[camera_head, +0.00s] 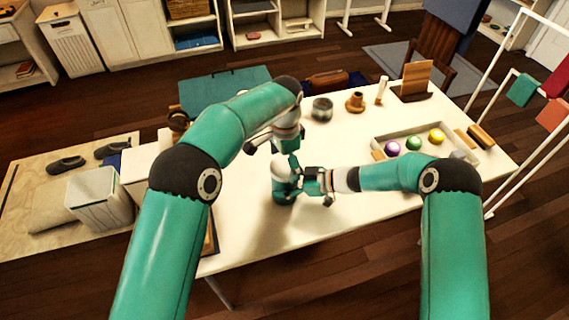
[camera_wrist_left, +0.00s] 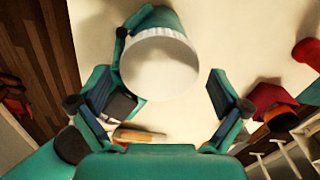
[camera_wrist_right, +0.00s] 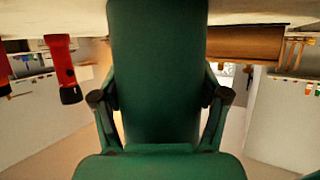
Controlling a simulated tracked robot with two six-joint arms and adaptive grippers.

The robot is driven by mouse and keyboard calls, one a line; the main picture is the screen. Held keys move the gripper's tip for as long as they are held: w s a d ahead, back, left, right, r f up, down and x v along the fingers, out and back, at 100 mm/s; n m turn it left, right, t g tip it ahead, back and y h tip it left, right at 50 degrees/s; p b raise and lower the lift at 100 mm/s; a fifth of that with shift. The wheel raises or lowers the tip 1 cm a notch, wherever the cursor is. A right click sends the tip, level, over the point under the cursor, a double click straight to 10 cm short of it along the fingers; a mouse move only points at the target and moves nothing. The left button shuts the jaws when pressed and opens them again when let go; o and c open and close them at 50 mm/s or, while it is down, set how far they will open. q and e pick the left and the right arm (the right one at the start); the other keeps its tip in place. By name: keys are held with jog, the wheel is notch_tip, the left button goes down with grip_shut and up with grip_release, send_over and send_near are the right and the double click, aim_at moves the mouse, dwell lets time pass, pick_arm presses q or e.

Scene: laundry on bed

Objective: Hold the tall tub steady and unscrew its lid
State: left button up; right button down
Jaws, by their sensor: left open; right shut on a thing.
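The tall tub (camera_head: 283,193) stands upright on the white table, teal with a pale lid (camera_head: 280,165). My right gripper (camera_head: 324,186) is shut on the tub's body from the right; in the right wrist view the green tub (camera_wrist_right: 157,70) fills the space between the fingers. My left gripper (camera_head: 287,150) is open above the tub, pointing down. In the left wrist view the round white lid (camera_wrist_left: 160,68) lies between and a little beyond the spread fingers, apart from them. My left arm hides some of the table behind the tub.
A grey can (camera_head: 322,109), a brown wooden piece (camera_head: 355,102) and a white bottle (camera_head: 381,91) stand behind. A tray (camera_head: 377,142) with coloured balls lies right. A red torch (camera_wrist_right: 62,65) shows in the right wrist view. The table's front (camera_head: 290,245) is clear.

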pick_arm(q)
notch_tip(320, 180, up, 4)
jog(key=shift+r, duration=0.2)
notch_tip(320, 180, up, 3)
jog(key=shift+f+m, duration=0.1)
jog(key=shift+m, duration=0.8)
jog(key=shift+f, duration=3.8)
jog(key=c, duration=1.2)
jog(key=n, duration=0.3)
